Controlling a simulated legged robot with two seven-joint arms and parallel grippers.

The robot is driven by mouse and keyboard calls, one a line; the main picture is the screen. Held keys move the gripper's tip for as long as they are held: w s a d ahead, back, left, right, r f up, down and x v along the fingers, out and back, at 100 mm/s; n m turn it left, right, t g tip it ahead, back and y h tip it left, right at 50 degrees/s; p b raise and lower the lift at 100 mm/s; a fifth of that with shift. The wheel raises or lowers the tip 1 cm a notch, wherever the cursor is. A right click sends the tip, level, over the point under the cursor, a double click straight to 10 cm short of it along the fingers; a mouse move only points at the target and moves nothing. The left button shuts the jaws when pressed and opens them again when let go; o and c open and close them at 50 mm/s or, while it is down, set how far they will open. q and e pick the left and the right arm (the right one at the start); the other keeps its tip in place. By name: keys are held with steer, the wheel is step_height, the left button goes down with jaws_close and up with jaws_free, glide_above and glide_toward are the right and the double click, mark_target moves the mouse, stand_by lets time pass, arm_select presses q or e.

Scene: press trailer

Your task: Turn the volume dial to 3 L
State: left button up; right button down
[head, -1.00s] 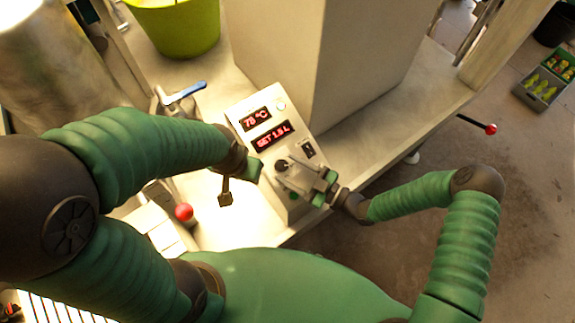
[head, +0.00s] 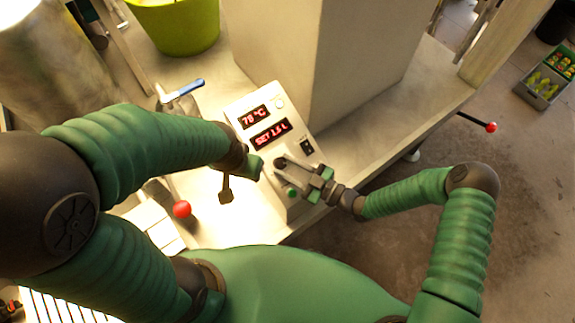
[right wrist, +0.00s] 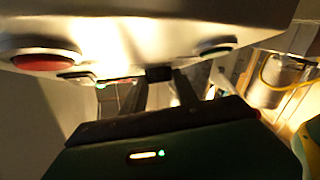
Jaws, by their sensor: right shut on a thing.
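The control panel (head: 262,108) has two red displays. The upper one (head: 255,117) reads about 78 °C, and the lower one (head: 271,133) reads SET and about 1.5 L, its digits blurred. The dark volume dial (head: 280,162) sits below the displays. My right gripper (head: 285,166) is shut on the dial, coming from the lower right. In the right wrist view the dial (right wrist: 159,73) shows as a dark block between the fingertips. My left gripper (head: 240,178) hangs left of the panel, apart from it; its jaw opening cannot be made out.
A black switch (head: 307,147) and a green button (head: 292,193) flank the dial. The right wrist view also shows a red button (right wrist: 45,62). A blue-handled valve (head: 183,92) and a red ball knob (head: 182,209) stand left. A lime bucket (head: 178,25) is behind.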

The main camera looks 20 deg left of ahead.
steer(key=shift+m+t, duration=0.3)
steer(key=m+t, duration=0.1)
steer(key=m+t+h, duration=0.1)
steer(key=m+t, duration=0.1)
steer(key=shift+s+a+f, duration=0.1)
steer(key=shift+s+f, duration=0.05)
steer(key=shift+s, duration=0.2)
steer(key=m+t+h, duration=0.2)
steer(key=m+t, duration=0.1)
steer(key=m, duration=0.1)
steer(key=shift+s+a+t+h, duration=0.15)
steer(key=shift+s+t+h, duration=0.1)
steer(key=shift+t+h, duration=0.15)
steer(key=m+t+h, duration=0.1)
steer(key=m+h, duration=0.1)
steer(key=m, duration=0.1)
steer(key=m+t+h+p, duration=0.1)
steer(key=shift+s+a+m+t+h, duration=0.2)
steer(key=shift+a+m+t+h, duration=0.1)
steer(key=shift+h, duration=0.1)
steer(key=shift+a+m+t+h+p, duration=0.15)
steer(key=shift+m+t+h+p, duration=0.55)
steer(key=shift+m+h, duration=1.05)
